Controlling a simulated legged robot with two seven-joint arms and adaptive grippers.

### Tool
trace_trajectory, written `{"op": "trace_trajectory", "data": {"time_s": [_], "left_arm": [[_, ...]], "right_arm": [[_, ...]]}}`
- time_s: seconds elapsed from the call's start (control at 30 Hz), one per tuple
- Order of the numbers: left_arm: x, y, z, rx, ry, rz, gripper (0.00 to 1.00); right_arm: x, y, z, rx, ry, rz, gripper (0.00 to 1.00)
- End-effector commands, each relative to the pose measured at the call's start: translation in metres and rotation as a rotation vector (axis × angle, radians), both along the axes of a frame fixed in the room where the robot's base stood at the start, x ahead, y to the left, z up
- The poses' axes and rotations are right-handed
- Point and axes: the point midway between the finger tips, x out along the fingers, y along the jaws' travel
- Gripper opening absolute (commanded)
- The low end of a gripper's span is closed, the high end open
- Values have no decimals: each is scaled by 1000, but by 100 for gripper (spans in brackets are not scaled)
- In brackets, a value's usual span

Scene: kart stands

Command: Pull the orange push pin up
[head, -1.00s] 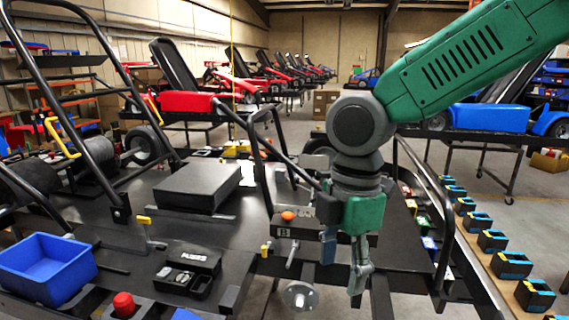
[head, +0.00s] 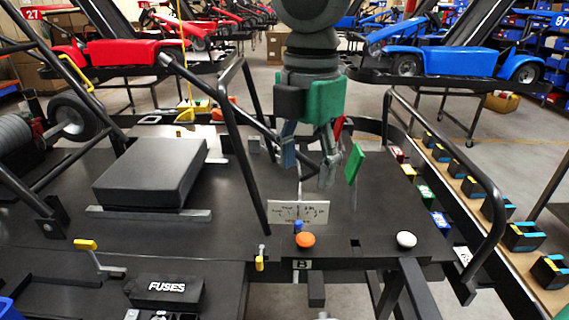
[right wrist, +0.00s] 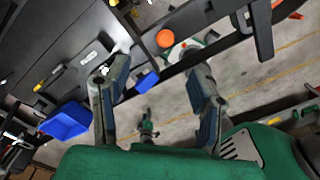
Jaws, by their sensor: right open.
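The orange push pin (head: 305,239) shows a round knob at the front edge of the black kart deck, above a small plate marked "B" (head: 302,264). An orange knob also shows in the right wrist view (right wrist: 165,38), just past the fingertips. My right gripper (head: 306,163) points down with its two fingers apart and empty. In the head view it appears above and beyond the orange pin, not touching it. Its open fingers also show in the right wrist view (right wrist: 162,66). My left gripper is not in view.
Black tubes (head: 240,150) rise to the left, near a black seat pad (head: 150,172).

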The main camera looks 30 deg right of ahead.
Motion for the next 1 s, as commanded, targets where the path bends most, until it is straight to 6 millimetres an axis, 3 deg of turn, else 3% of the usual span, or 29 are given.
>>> {"op": "trace_trajectory", "data": {"time_s": [0.17, 0.6, 0.8, 1.0], "left_arm": [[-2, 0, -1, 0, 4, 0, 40], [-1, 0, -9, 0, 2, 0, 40], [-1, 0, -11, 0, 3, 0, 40], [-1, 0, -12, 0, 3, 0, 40]], "right_arm": [[0, 0, -20, -2, 3, 0, 51], [2, 0, -107, -2, 8, 1, 51], [2, 0, -130, -1, 4, 1, 51], [3, 0, -137, 0, 4, -1, 51]]}}
